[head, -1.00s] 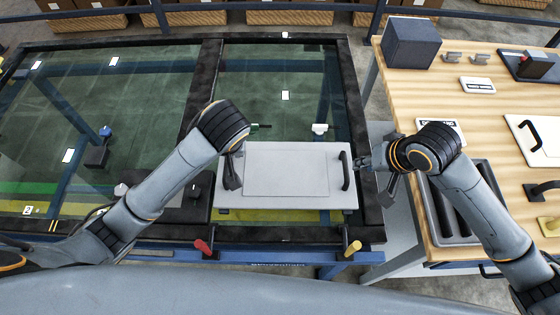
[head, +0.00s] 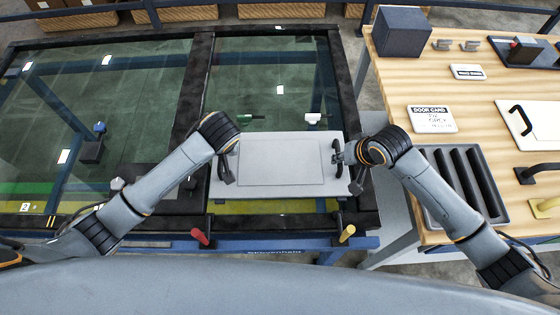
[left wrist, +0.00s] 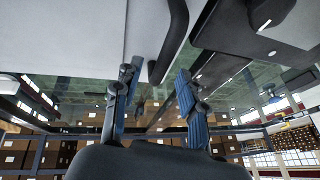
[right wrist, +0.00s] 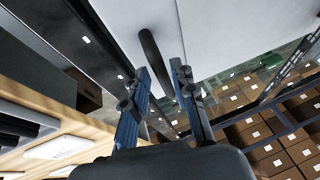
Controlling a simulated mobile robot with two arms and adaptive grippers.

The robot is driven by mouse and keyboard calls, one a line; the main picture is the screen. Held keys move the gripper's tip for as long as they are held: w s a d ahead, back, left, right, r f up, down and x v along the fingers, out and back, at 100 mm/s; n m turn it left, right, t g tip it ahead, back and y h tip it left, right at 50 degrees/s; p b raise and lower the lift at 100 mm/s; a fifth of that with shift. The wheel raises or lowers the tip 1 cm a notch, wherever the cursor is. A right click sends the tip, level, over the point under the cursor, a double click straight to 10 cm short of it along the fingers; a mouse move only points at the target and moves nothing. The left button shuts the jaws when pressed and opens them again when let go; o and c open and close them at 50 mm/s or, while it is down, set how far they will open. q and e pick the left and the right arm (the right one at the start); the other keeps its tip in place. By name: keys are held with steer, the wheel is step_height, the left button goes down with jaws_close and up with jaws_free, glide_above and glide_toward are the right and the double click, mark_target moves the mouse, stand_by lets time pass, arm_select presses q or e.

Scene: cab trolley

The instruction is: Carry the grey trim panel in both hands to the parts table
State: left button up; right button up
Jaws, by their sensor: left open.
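The grey trim panel (head: 285,162) lies flat on the dark-framed glass-topped trolley, with a black handle on each short side. My left gripper (head: 227,170) is at its left end; in the left wrist view its fingers (left wrist: 152,92) are apart, with the left black handle (left wrist: 172,40) reaching down between them. My right gripper (head: 347,162) is at the panel's right end. In the right wrist view its fingers (right wrist: 160,78) stand close on both sides of the right black handle (right wrist: 152,50); I cannot tell whether they grip it. The wooden parts table (head: 410,75) stands at the right.
On the parts table are a dark box (head: 403,32), a "door card" sign (head: 432,119), a black slotted tray (head: 462,180) and a white panel with a black handle (head: 533,122). Red (head: 200,237) and yellow (head: 347,234) levers stand at the trolley's near edge.

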arm_select(q)
steer(key=shift+x, duration=1.55)
arm_select(e)
steer(key=shift+x, duration=1.55)
arm_select(q)
steer(key=c, duration=0.6)
arm_select(e)
jaws_close()
arm_select(q)
jaws_close()
arm_select(e)
steer(key=shift+r, duration=0.1)
